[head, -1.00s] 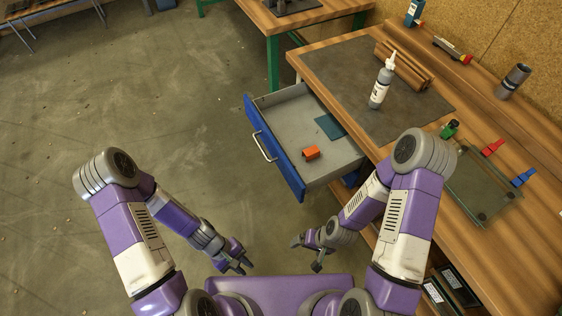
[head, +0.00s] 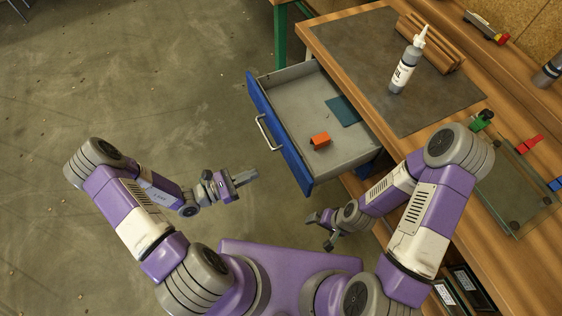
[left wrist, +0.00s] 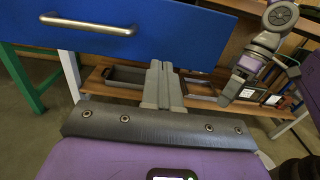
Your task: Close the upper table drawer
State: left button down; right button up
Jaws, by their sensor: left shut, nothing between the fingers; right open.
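The upper table drawer (head: 350,155) is pulled out from under the workbench, with its blue front (head: 280,135) facing left and a metal handle (head: 266,132) on it. An orange block (head: 320,140) and a flat teal piece (head: 343,111) lie in the drawer. My left gripper (head: 250,177) is shut and empty, just left of and below the blue front, apart from it in the head view. In the left wrist view the shut fingers (left wrist: 160,70) point towards the blue front's lower edge, with the handle at upper left. My right gripper (head: 320,232) is open and empty below the drawer's near corner.
The wooden workbench (head: 335,60) carries a dark mat, a glue bottle (head: 408,62), wooden strips and a glass pane (head: 515,190) with coloured clamps. A lower shelf (left wrist: 215,103) lies under the bench. The floor left of the drawer is clear.

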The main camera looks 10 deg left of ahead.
aim_at(289, 159)
pick_arm(q)
jog(key=b+x, duration=0.2)
jog(key=x, duration=0.7)
jog(key=shift+w+d+f, duration=0.1)
jog(key=shift+w+d, duration=0.1)
jog(key=shift+d, duration=0.1)
jog(key=shift+w+d, duration=0.25)
jog(key=shift+d, duration=0.1)
